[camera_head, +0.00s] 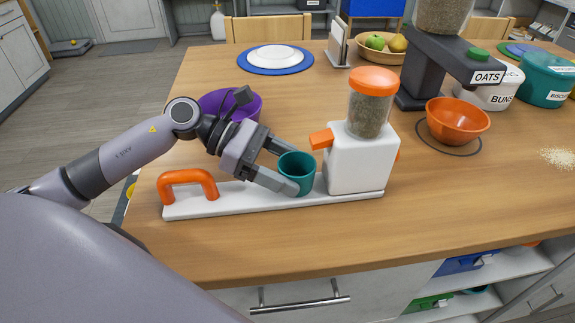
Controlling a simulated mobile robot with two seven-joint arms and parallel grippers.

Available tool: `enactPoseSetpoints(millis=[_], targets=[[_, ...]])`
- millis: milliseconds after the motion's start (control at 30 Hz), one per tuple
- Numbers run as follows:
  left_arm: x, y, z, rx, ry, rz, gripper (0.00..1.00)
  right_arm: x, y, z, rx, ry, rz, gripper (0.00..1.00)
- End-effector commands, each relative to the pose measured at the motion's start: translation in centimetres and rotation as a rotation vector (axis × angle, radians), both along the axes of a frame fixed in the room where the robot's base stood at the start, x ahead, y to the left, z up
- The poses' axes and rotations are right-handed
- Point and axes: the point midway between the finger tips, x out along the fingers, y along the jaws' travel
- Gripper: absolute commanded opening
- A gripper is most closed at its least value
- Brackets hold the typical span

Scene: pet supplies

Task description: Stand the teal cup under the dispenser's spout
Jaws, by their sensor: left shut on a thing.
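The teal cup (297,172) is upright over the white base board (230,201), close to the left side of the white dispenser (360,158). My left gripper (287,168) is shut on the cup, its two fingers on either side of it. The dispenser's orange spout (321,139) points left, just above and to the right of the cup's rim. I cannot tell whether the cup's bottom touches the board. My right gripper is not in view.
An orange handle (187,185) rises from the board's left end. A purple bowl (230,104) is behind my left gripper. The oats dispenser (450,65) with an orange bowl (457,121) stands at the right.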

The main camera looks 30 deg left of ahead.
Motion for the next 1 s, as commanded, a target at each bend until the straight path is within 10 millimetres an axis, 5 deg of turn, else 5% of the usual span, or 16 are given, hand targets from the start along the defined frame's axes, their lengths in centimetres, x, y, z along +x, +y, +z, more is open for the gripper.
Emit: enactPoseSetpoints(millis=[233,267,333,767,1000], targets=[[0.0,0.0,-0.5,0.000,-0.001,0.000,0.39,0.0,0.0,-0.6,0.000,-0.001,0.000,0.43],[0.0,0.0,-0.4,0.000,-0.001,0.000,0.75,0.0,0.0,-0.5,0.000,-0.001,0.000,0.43],[0.0,0.0,-0.3,0.000,0.000,0.000,0.94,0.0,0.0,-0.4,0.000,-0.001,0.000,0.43],[0.0,0.0,0.4,0.000,0.000,0.000,0.94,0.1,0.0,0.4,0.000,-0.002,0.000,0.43],[-1.1,4.1,1.3,0.006,0.001,0.003,0.94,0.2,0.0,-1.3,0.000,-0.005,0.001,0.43]])
